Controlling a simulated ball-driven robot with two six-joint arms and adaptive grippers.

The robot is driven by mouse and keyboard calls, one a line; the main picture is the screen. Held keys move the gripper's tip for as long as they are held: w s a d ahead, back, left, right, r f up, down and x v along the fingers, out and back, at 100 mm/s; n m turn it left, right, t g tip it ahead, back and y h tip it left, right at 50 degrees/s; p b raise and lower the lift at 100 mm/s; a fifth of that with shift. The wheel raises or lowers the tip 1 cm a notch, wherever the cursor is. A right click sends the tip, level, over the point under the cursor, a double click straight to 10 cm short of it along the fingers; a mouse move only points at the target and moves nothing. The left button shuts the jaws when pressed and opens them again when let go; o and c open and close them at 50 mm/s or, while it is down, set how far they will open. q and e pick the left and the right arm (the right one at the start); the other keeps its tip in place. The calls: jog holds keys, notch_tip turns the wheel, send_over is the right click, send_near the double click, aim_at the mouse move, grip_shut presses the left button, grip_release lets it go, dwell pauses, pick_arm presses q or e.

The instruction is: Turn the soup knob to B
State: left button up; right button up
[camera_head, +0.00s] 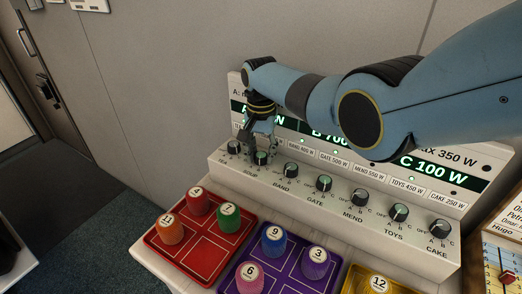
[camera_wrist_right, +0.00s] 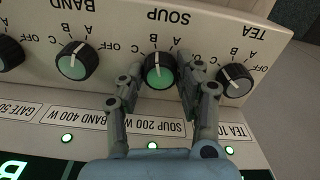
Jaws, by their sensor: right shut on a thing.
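The soup knob (camera_wrist_right: 160,71) is black with a green face and a white pointer line, on the sloped panel between the tea and band knobs. In the wrist view, where the labels are upside down, its line looks close to vertical and points roughly at the letter B. My right gripper (camera_wrist_right: 158,80) has one finger on each side of this knob and is shut on it. In the head view, the gripper (camera_head: 260,150) reaches down over the soup knob (camera_head: 261,158) and hides part of it. My left gripper is not in view.
The tea knob (camera_wrist_right: 235,80) and band knob (camera_wrist_right: 77,60) stand close on either side. More knobs run right, below green displays (camera_head: 445,172). In front are a red tray (camera_head: 150,240) and a purple tray (camera_head: 320,272) with numbered pegs. My right arm covers part of the displays.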

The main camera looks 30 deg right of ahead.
aim_at(261, 155)
dwell(0.3)
jog(key=o, duration=1.1)
jog(key=shift+o, duration=0.2)
notch_tip(261, 155, up, 12)
